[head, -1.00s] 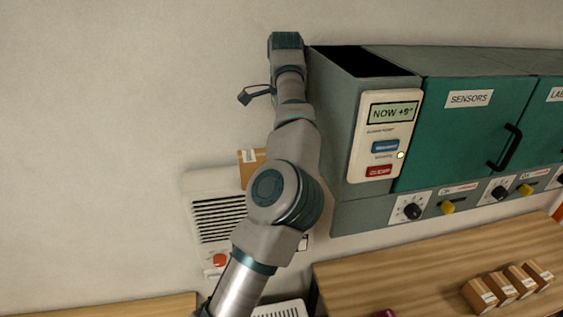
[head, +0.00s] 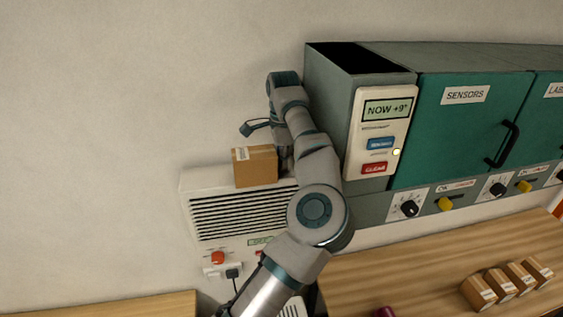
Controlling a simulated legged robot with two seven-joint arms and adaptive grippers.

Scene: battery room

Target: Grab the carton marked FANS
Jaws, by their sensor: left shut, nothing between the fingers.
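A brown carton (head: 255,167) with a small white label sits on top of the white wall unit. I cannot read the label at this size, so I cannot tell whether it says FANS. Three or more small brown cartons with white labels (head: 502,284) stand in a row on the wooden bench at the right, also unreadable. My left gripper (head: 250,128) is above the carton on the wall unit, apart from it in the picture, shut and empty. It is partly hidden by my own arm. My right gripper is not in view.
The white wall unit (head: 215,181) has dark louvres and a red knob. A green cabinet (head: 452,129) marked SENSORS has a grey side bay, open at the top, close right of my arm. The wooden bench (head: 400,272) is mostly bare. A dark red object (head: 383,312) lies at its front.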

